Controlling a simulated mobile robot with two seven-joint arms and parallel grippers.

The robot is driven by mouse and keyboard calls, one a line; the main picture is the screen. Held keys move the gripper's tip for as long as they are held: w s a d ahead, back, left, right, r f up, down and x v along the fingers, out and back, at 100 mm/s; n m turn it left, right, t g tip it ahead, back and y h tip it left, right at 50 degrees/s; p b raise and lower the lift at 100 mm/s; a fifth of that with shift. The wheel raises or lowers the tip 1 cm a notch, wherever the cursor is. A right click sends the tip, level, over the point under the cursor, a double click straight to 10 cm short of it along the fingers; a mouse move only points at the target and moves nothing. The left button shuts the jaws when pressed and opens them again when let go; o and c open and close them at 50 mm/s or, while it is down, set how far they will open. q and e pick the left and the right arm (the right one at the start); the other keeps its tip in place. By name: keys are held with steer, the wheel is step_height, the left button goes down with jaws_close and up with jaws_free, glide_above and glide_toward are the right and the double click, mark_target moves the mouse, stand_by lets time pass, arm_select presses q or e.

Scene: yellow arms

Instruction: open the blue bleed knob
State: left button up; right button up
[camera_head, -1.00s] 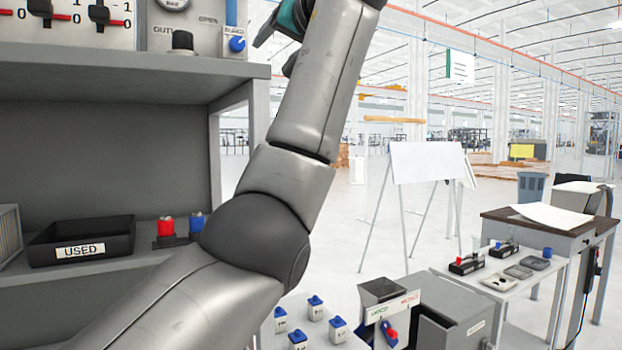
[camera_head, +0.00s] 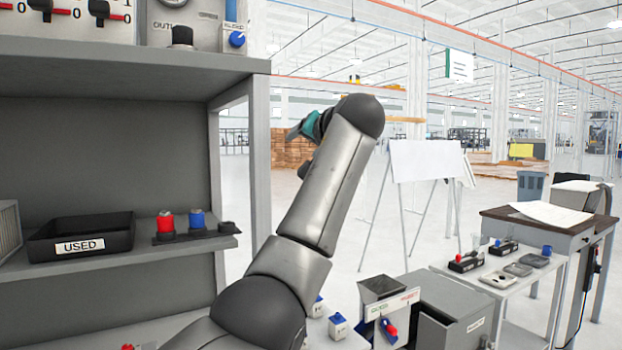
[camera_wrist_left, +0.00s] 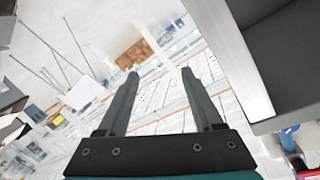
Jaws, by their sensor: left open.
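The blue bleed knob (camera_head: 237,39) sits on the front of the grey panel on the upper shelf, under a label reading BLEED. My left gripper (camera_head: 302,127) is well to the right of the knob and lower, in free air beyond the shelf's corner post. Only part of it shows in the head view, at the end of the grey arm. In the left wrist view its two fingers (camera_wrist_left: 160,75) are spread with nothing between them. My right gripper is not seen.
A grey shelf edge (camera_head: 130,74) lies below the panel; it stands close to the gripper's right in the wrist view. A black outlet knob (camera_head: 182,36) is left of the bleed knob. A black USED tray (camera_head: 125,231) and red and blue parts sit on the lower shelf.

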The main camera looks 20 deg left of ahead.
arm_select(q)
step_height(320, 180, down, 7)
steer(key=w+m, duration=0.1)
steer(key=w, duration=0.1)
steer(key=shift+w+h, duration=0.3)
steer(key=shift+h, duration=0.1)
steer(key=shift+d, duration=0.1)
